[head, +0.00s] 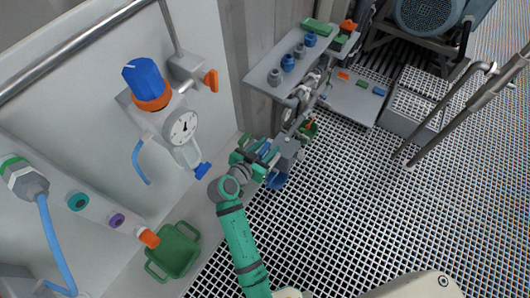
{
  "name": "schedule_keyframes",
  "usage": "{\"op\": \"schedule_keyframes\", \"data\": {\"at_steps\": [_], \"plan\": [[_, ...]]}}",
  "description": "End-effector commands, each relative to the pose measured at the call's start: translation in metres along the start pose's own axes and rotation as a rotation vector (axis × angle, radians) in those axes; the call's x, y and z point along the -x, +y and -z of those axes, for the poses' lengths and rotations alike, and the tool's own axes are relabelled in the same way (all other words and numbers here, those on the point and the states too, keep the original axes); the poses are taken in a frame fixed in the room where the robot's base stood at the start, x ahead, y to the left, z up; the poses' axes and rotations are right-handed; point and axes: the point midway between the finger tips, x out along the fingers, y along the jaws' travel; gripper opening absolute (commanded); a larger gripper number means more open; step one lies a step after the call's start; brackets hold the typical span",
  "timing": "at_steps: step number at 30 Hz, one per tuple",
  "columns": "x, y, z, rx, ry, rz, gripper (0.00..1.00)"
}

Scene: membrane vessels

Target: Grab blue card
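A small flat blue piece (379,91), which looks like the blue card, lies at the right end of a low grey shelf (350,104) in the upper right of the head view. An orange piece (343,76) and a green piece (361,84) lie in a row to its left. My gripper (265,150) is at the end of my green arm, near the picture's middle, well to the left of and apart from the blue piece. Some blue shows at its fingers, but I cannot tell whether it is held or behind them. The finger opening is unclear.
A higher grey shelf (262,78) with several small fittings stands above my gripper. A green bin (174,253) and a wall-mounted gauge (183,127) are at left. Grey handrails (455,105) stand at right. The grating floor (340,200) is largely open.

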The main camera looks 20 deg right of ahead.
Motion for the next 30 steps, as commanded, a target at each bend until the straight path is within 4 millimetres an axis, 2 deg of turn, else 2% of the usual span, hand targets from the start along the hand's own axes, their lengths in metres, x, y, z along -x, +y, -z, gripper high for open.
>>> {"op": "schedule_keyframes", "data": {"at_steps": [3, 6, 13, 14, 18, 30], "plan": [[-0.014, -0.001, -0.001, 0.000, -0.001, 0.001, 0.38], [-0.021, -0.001, 0.000, 0.000, -0.001, 0.001, 0.38], [-0.022, 0.000, 0.000, 0.000, 0.000, 0.001, 0.38], [-0.022, 0.000, 0.000, 0.000, 0.000, 0.001, 0.33], [-0.022, 0.000, 0.000, 0.000, 0.000, 0.000, 0.00], [-0.021, 0.000, 0.002, 0.000, 0.000, 0.000, 0.00]]}}
